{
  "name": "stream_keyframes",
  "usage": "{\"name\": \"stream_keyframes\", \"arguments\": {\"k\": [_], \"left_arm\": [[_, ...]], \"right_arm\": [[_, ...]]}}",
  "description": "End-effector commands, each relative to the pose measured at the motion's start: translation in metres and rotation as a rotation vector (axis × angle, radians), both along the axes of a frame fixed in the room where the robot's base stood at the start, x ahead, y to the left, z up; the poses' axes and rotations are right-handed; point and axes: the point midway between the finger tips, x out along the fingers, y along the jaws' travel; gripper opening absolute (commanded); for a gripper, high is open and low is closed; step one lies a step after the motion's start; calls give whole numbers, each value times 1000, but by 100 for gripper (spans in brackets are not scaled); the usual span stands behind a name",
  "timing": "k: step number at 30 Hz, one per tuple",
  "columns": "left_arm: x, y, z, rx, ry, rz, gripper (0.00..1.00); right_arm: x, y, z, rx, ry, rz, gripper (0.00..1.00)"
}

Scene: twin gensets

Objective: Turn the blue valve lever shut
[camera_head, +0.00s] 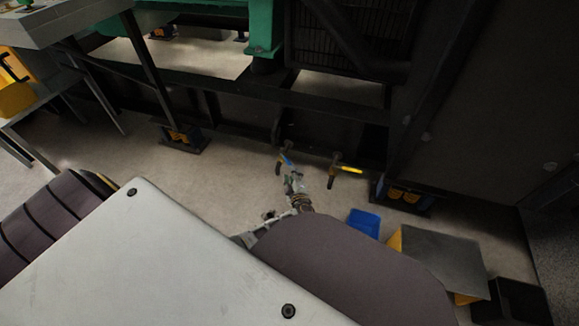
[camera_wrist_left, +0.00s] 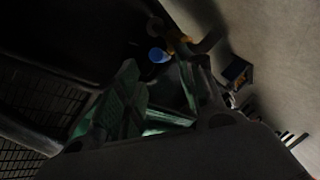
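The blue valve lever (camera_head: 286,159) sits on a small brass valve low on the dark genset frame, at the centre of the head view. My left gripper (camera_head: 292,181) is just below the lever in the head view. In the left wrist view my left gripper (camera_wrist_left: 160,98) has its green-padded fingers apart, with nothing seen between them. Whether a finger touches the lever cannot be told. My right gripper is not in view.
A second valve with a yellow lever (camera_head: 347,169) is close to the right. A blue bin (camera_head: 364,222) and a grey-topped box (camera_head: 440,262) stand on the floor to the right. Dark frame rails (camera_head: 230,128) run behind the valves. The floor left of the valves is clear.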

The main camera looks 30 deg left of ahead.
Motion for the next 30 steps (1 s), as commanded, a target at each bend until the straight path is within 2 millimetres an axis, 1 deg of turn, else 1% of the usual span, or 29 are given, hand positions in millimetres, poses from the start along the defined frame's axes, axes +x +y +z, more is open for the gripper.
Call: {"name": "stream_keyframes", "arguments": {"k": [3, 18, 25, 30], "left_arm": [[9, 8, -4, 1, -2, 0, 38], [43, 38, -13, 0, -2, 1, 38], [55, 49, -17, 1, -1, 1, 38], [61, 53, -17, 0, -2, 1, 38]], "right_arm": [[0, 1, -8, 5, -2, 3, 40], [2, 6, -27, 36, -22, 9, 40], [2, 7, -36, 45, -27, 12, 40], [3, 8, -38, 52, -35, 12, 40]]}}
